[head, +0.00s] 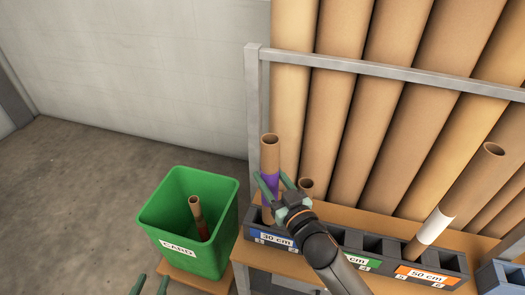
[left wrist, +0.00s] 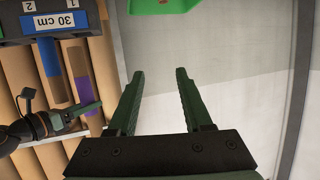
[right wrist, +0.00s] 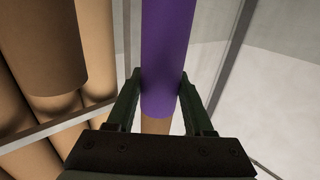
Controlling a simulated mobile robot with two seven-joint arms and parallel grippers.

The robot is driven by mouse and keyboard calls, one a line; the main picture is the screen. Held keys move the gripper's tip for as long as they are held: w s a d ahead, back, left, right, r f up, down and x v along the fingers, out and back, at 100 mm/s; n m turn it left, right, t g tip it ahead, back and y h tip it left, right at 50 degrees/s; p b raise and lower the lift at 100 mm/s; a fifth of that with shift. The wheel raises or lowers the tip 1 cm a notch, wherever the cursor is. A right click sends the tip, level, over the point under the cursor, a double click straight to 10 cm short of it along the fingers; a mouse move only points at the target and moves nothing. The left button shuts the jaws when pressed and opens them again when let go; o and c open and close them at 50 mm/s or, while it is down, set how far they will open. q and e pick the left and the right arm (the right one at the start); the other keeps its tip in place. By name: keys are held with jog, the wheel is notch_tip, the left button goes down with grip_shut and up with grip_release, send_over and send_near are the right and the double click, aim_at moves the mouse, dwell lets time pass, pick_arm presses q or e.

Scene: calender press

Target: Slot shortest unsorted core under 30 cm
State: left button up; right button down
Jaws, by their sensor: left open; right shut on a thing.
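The cardboard core with a purple band (head: 270,153) stands nearly upright at the left end of the 30 cm block (head: 291,247). Its lower end meets slot 1; how deep it sits is hidden. My right gripper (head: 280,187) is shut on this core at the purple band (right wrist: 167,60). A shorter core (head: 306,186) stands just right of it; its blue band (left wrist: 48,57) shows in the left wrist view. My left gripper (left wrist: 156,85) is open and empty, low in the head view (head: 150,286), in front of the green bin.
A green CARD bin (head: 167,255) holds a core with a red band (head: 199,217). A white-banded core (head: 434,228) leans in the orange-labelled 50 cm block (head: 428,275). A metal rail (head: 390,75) holds tall tubes behind. Floor left of the bin is clear.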

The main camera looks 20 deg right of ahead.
pick_arm(q)
jog(key=s+f+n+g+b, duration=0.1)
jog(key=s+f+g, duration=0.45)
jog(key=f, duration=0.45)
jog(key=w+r+m+t+h+b, duration=0.1)
jog(key=r+t, duration=0.5)
jog(key=r, duration=0.6)
jog(key=w+r+m+t+h+b, duration=0.2)
jog(key=w+r+m+t+b, duration=0.1)
jog(key=r, duration=0.9)
jog(key=shift+w+d+r+t+b, duration=0.2)
jog(key=shift+w+r+t+b, duration=0.2)
jog(key=shift+w+t+b, duration=0.95)
pick_arm(e)
jog(key=w+f, duration=0.3)
jog(key=f, duration=0.5)
jog(key=shift+w+a+f+y+p, duration=0.15)
jog(key=shift+a+f+y+p, duration=0.15)
jog(key=shift+f+p, duration=0.15)
pick_arm(q)
jog(key=shift+s+t, duration=0.15)
jog(key=shift+t, duration=0.15)
jog(key=shift+f, duration=0.1)
